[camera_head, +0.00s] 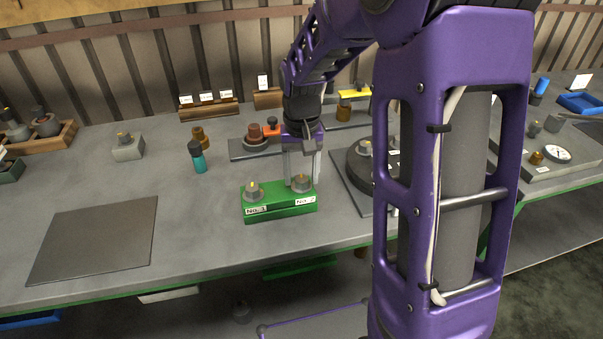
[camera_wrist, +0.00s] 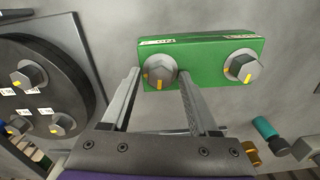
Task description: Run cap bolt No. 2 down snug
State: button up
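A green block (camera_head: 280,211) on the bench carries two grey hex-headed bolts with yellow marks. The right bolt (camera_head: 301,183) stands by a label that seems to read No. 2; the left bolt (camera_head: 254,191) stands by the No. 1 label (camera_head: 256,210). My gripper (camera_head: 301,170) points down at the right bolt. In the wrist view, this bolt (camera_wrist: 160,68) shows between the parted fingers of my gripper (camera_wrist: 159,76), with a gap on each side. I cannot tell how far down the bolt sits. The other bolt (camera_wrist: 243,66) is clear of the fingers.
A dark round disc (camera_wrist: 60,75) with several hex bolts and small labels lies beside the block.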

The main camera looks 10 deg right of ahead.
aim_at(302, 178)
dwell(0.3)
notch_tip(302, 178, up, 17)
jog(key=p, duration=0.3)
jog(key=shift+r, duration=0.2)
